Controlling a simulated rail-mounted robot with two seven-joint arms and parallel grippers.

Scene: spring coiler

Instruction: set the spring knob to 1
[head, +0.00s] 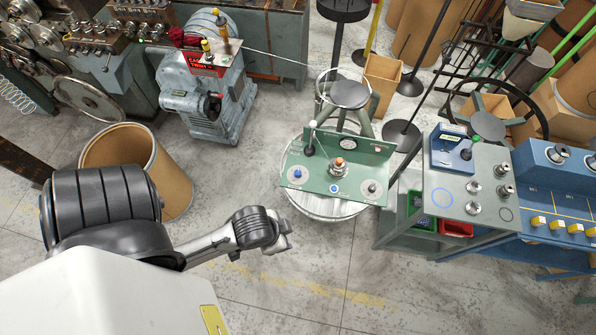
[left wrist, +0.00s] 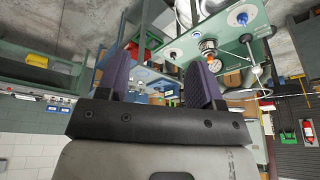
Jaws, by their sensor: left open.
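A green panel (head: 318,185) with several controls stands on a round pale table (head: 325,208). It carries a blue-topped knob (head: 297,173), an orange-topped metal post (head: 339,166), a grey knob (head: 372,187), a gauge and a black-based lever (head: 310,149). I cannot read which one is the spring knob, nor its setting. My left gripper (head: 284,236) is in front of and left of the panel, apart from it. In the left wrist view its two dark fingers (left wrist: 161,82) are open and empty, with the panel (left wrist: 227,38) beyond them. My right gripper is not shown.
A grey-green bench (head: 470,190) with knobs and a blue box stands right of the panel, near a blue console (head: 560,175). A grey machine (head: 210,100) is behind. The floor in front is clear.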

